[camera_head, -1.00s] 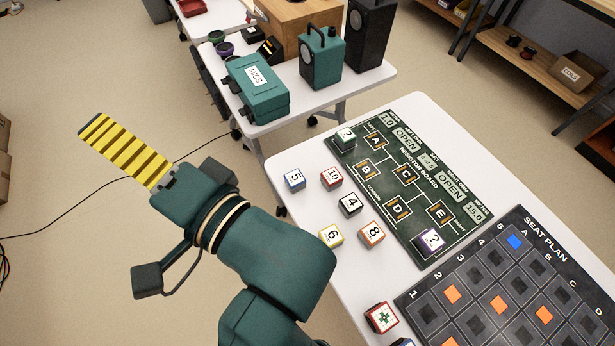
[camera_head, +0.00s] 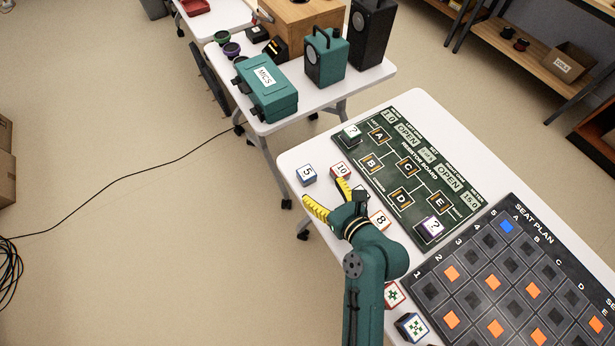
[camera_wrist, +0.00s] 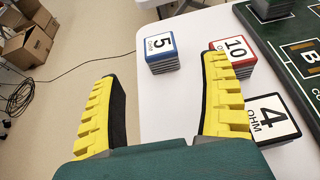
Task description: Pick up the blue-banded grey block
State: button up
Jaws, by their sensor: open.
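The blue-banded grey block (camera_head: 307,175) has a white top marked 5. It stands on the white table near its left edge. In the wrist view the block (camera_wrist: 160,54) shows upright beyond my fingertips, between the lines of the two fingers. My gripper (camera_head: 322,184) has yellow ridged fingers and is open and empty, on the near side of the block. In the wrist view the fingers of my gripper (camera_wrist: 160,70) are spread wide and nothing is between them. The block appears apart from both fingers.
A red-banded block marked 10 (camera_wrist: 234,50) stands right of the blue-banded one, near the right fingertip. A block marked 4 (camera_wrist: 268,118) is beside the right finger. The resistor board (camera_head: 408,168) and seat plan (camera_head: 520,270) lie farther right.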

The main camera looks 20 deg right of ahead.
aim_at(309, 176)
jog(key=b+x, duration=0.3)
jog(key=x, duration=0.6)
jog(key=shift+w, duration=0.2)
jog(key=shift+s, duration=0.1)
jog(key=c, duration=1.3)
